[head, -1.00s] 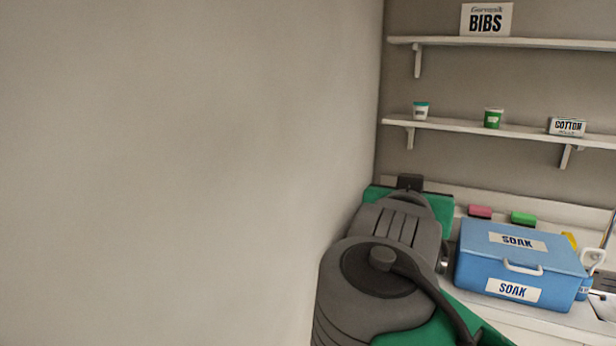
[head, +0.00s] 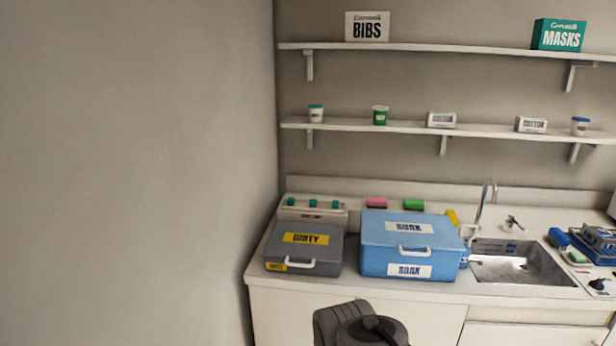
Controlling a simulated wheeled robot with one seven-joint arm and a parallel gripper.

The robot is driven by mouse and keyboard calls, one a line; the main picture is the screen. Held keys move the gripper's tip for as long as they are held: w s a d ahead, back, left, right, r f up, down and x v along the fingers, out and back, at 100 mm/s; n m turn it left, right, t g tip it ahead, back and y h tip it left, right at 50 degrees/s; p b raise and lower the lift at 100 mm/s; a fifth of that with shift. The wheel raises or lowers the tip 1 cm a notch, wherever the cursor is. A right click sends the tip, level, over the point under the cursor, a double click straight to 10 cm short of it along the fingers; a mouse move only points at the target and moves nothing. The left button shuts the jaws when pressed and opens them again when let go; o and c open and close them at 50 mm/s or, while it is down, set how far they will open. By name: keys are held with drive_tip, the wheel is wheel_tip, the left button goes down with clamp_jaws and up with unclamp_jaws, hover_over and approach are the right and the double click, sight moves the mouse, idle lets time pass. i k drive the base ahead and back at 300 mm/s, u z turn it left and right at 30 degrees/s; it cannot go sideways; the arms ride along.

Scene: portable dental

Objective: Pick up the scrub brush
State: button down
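I cannot single out the scrub brush for certain. Small candidates on the counter are a pink block (head: 376,202) and a green block (head: 413,204) against the back wall, a yellow piece (head: 452,217) partly behind the blue SOAK box, and a blue item (head: 558,237) right of the sink. My gripper does not show. Only a dark grey part of my own arm rises at the bottom edge.
The grey DIRTY box (head: 305,250) and blue SOAK box (head: 411,248) stand left of the sink (head: 522,265) and faucet (head: 487,200). A blue tray (head: 598,243) sits at far right. Shelves (head: 440,127) hang above. A wall (head: 130,180) closes the left.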

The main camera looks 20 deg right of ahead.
sight(558, 240)
drive_tip(key=z, duration=2)
